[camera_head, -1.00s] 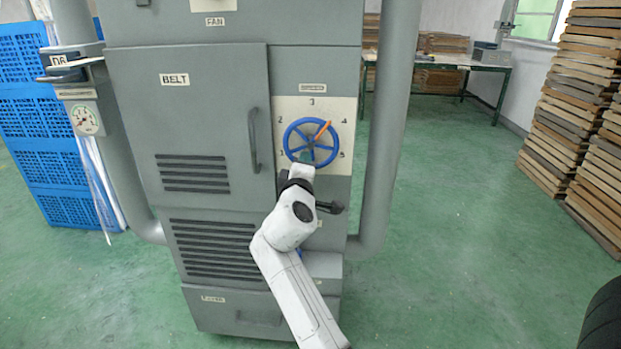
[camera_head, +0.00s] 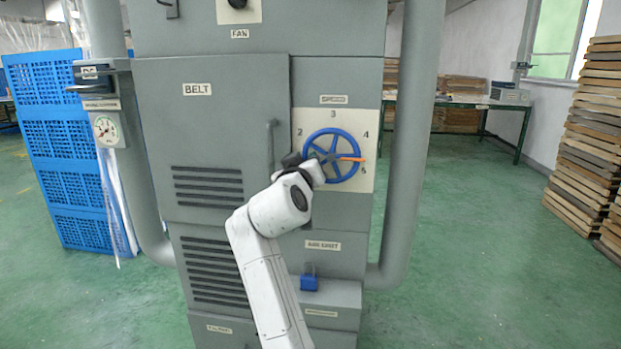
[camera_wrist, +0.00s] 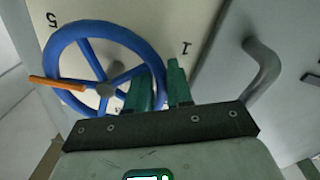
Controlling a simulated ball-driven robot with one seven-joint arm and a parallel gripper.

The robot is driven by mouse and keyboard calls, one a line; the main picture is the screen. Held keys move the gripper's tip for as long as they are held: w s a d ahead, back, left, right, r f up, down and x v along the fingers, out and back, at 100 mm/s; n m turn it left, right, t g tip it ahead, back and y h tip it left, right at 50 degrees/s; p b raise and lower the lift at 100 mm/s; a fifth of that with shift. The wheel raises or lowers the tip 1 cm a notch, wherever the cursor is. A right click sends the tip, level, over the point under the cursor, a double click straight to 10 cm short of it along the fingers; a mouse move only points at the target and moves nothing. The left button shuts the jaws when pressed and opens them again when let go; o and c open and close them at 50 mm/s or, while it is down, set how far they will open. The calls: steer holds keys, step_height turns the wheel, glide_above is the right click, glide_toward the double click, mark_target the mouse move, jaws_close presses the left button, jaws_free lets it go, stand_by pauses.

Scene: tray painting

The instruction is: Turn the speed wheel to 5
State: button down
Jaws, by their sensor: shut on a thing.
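The blue speed wheel (camera_head: 333,132) sits on a cream dial plate with numbers, on the front of the grey machine. Its orange pointer (camera_head: 352,159) points right and slightly down, between 4 (camera_head: 366,135) and the partly covered 5 (camera_head: 364,170). The wheel also shows in the wrist view (camera_wrist: 100,28), turned about upside down, with 5 and 1 readable. My gripper (camera_wrist: 160,80) has its green fingers on either side of the rim near the 1, shut on it. In the head view my wrist covers the wheel's lower left and the 1.
A door handle (camera_head: 271,147) stands out left of the wheel, close to my wrist. A vertical grey pipe (camera_head: 407,150) runs to the right. Stacked wooden trays (camera_head: 590,130) stand far right, with open green floor between.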

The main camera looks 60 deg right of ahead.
mark_target(305, 151)
steer(key=r+m, duration=0.1)
steer(key=m+b, duration=0.1)
steer(key=m, duration=0.1)
steer(key=shift+w+a+r, duration=0.2)
steer(key=shift+w+r, duration=0.1)
steer(key=shift+r, duration=0.05)
steer(key=shift+s+r+m+b, duration=0.1)
steer(key=shift+r+m+b, duration=0.55)
steer(key=shift+m, duration=0.75)
steer(key=shift+r, duration=0.15)
steer(key=c, duration=1.2)
jaws_free()
steer(key=shift+s+d, duration=0.1)
steer(key=shift+a, duration=0.2)
steer(key=p+v, duration=0.1)
steer(key=v, duration=0.9)
steer(key=shift+s+a+p, duration=0.15)
steer(key=shift+a+p, duration=0.05)
steer(key=shift+p, duration=0.2)
